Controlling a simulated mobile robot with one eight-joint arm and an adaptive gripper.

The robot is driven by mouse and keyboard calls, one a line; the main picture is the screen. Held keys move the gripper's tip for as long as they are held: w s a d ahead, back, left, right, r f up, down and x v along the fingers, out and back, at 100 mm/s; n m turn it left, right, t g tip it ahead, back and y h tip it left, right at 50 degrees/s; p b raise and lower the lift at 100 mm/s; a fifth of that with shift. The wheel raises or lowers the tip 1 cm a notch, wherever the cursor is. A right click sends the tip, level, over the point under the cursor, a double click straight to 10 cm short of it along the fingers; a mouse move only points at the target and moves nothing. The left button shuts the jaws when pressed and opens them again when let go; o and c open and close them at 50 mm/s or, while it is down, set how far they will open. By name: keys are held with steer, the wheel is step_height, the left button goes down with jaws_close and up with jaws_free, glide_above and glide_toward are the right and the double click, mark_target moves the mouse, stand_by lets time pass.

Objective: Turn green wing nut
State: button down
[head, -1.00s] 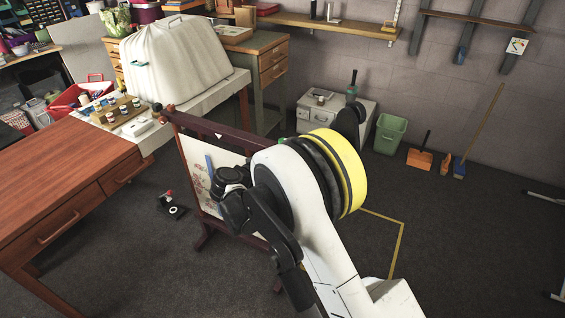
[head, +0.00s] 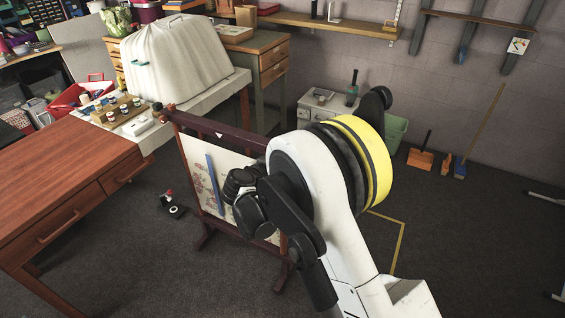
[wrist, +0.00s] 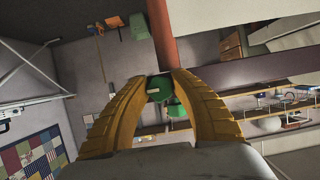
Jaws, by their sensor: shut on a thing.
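The green wing nut (wrist: 158,88) shows between the tips of my gripper (wrist: 159,82) in the wrist view. My gripper's yellow fingers are shut on it, one on each side. A reddish-brown wooden bar (wrist: 162,38) of the frame runs up from just beyond it. A second green part (wrist: 178,109) shows just below it, partly behind the right finger. In the head view the dark wooden frame (head: 205,124) stands on the floor with a floral cloth and a blue strip. My arm hides its right end, and neither the fingertips nor the wing nut can be seen there.
A reddish wooden desk (head: 60,180) stands left of the frame. A small red and black object (head: 171,206) lies on the floor between them. A white cabinet (head: 310,108) and a green bin (head: 397,130) stand by the wall. The floor at right is mostly clear.

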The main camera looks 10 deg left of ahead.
steer(key=c, duration=1.1)
jaws_free()
steer(key=shift+o, duration=0.2)
steer(key=v, duration=1.2)
